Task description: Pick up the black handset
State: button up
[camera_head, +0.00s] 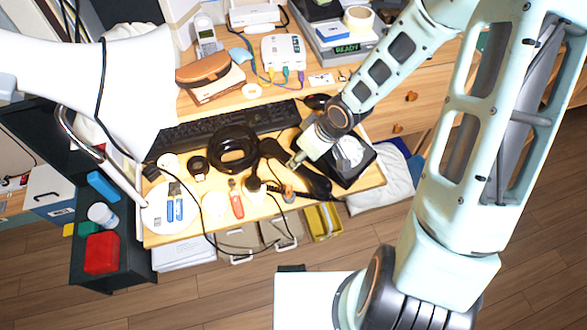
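The black handset (312,181) appears to be the long dark curved piece lying on the wooden desk near its front right edge. My arm comes in from the upper right, and my gripper (296,161) is right above the handset's middle, hiding part of it. The fingers are small and point down to the left; I cannot tell whether they touch the handset or are open or shut.
A black ring-shaped object (233,168), a black keyboard (190,133) and loose cables crowd the desk (160,234) to the left. A white lamp (135,95) stands at left. A cordless phone (206,35) and white router (283,50) are at the back.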

jog(key=shift+b+x, duration=1.55)
jog(key=shift+x, duration=1.95)
jog(key=shift+w+a+r, duration=0.1)
jog(key=shift+w+a, duration=0.05)
jog(key=shift+c, duration=0.4)
grip_shut()
